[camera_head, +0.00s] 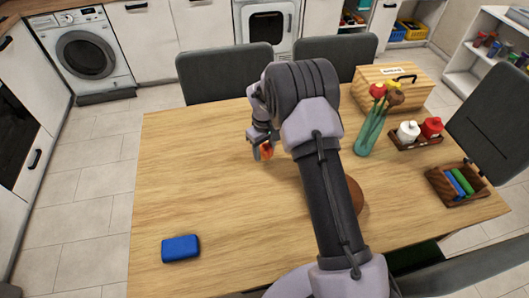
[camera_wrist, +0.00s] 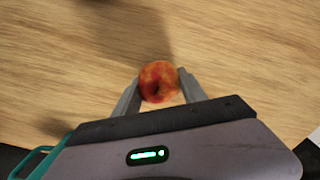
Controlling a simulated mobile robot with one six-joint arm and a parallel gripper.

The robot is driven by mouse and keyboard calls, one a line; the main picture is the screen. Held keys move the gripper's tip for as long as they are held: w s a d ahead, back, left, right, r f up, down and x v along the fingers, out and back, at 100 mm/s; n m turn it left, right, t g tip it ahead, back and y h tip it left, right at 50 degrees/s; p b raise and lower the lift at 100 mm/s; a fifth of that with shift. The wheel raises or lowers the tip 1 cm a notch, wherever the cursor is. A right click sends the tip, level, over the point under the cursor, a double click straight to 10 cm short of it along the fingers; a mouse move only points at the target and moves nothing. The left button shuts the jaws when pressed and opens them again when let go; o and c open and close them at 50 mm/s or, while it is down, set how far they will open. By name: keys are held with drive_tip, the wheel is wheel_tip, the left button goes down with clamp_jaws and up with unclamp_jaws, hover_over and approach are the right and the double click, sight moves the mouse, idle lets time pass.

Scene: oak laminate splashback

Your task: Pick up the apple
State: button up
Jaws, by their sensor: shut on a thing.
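The apple (camera_wrist: 159,80) is red and orange and sits between the two fingers of my gripper (camera_wrist: 158,88) in the wrist view. The fingers press on its left and right sides. In the head view the apple (camera_head: 266,151) shows as a small orange-red patch at the tip of my gripper (camera_head: 262,146), over the middle of the wooden table (camera_head: 200,190). My arm hides part of the table to the right. I cannot tell whether the apple touches the table or is slightly above it.
A blue block (camera_head: 181,248) lies at the table's front left. A brown round thing (camera_head: 356,194) is partly behind my arm. On the right are a bread box (camera_head: 372,84), a vase with flowers (camera_head: 369,133), a bottle tray (camera_head: 416,143) and a wooden crate (camera_head: 446,194).

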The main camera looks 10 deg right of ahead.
drive_tip(key=s+a+p, duration=0.1)
drive_tip(key=s, duration=0.3)
drive_tip(key=s+a, duration=0.1)
drive_tip(key=s, duration=0.4)
drive_tip(key=s+a+r+p, duration=0.1)
drive_tip(key=s+a, duration=0.1)
drive_tip(key=s, duration=0.3)
drive_tip(key=shift+s+a+r+p, duration=0.1)
drive_tip(key=shift+s+p, duration=0.15)
drive_tip(key=shift+p, duration=0.05)
drive_tip(key=shift+s+r, duration=0.2)
drive_tip(key=shift+s, duration=0.05)
drive_tip(key=s+d+r+p, duration=0.3)
drive_tip(key=d+r+p, duration=0.35)
drive_tip(key=d, duration=0.65)
drive_tip(key=s+d+f, duration=0.1)
drive_tip(key=s+d, duration=0.2)
drive_tip(key=d, duration=0.9)
drive_tip(key=shift+d+b, duration=0.15)
drive_tip(key=shift+b, duration=0.2)
drive_tip(key=shift+f, duration=0.15)
drive_tip(key=shift+f+b, duration=2.15)
drive_tip(key=shift+f, duration=0.3)
